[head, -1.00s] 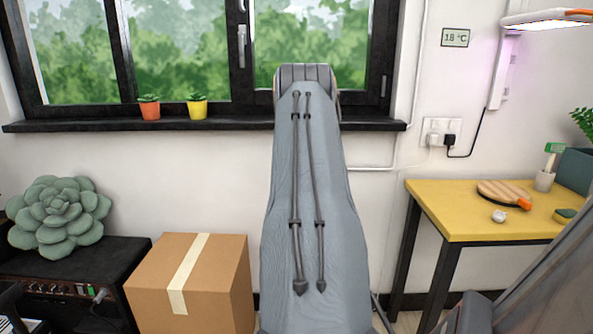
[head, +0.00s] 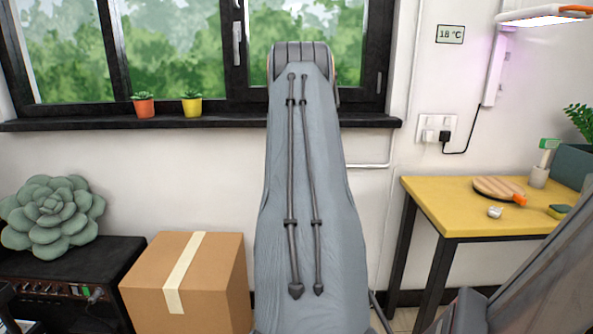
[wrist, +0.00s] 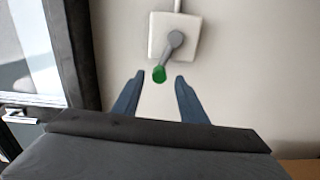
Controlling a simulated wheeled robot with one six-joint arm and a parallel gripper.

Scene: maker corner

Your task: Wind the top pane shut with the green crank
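The green crank knob (wrist: 159,74) shows in the wrist view, on a grey crank arm (wrist: 171,51) that hangs down and slightly left from a white wall box (wrist: 157,36). My gripper (wrist: 159,83) is open and empty, its two blue fingers pointing toward the knob. The knob appears between the fingertips; I cannot tell whether it is still beyond them. The crank does not show in the head view. The dark-framed window (head: 117,55) shows its lower part there; the top pane is out of frame.
A dark sill (head: 60,124) holds an orange pot (head: 144,108) and a yellow pot (head: 191,107). A cardboard box (head: 220,285) and an amplifier (head: 110,262) stand below. A yellow table (head: 440,205) is at right, under a lamp (head: 545,18).

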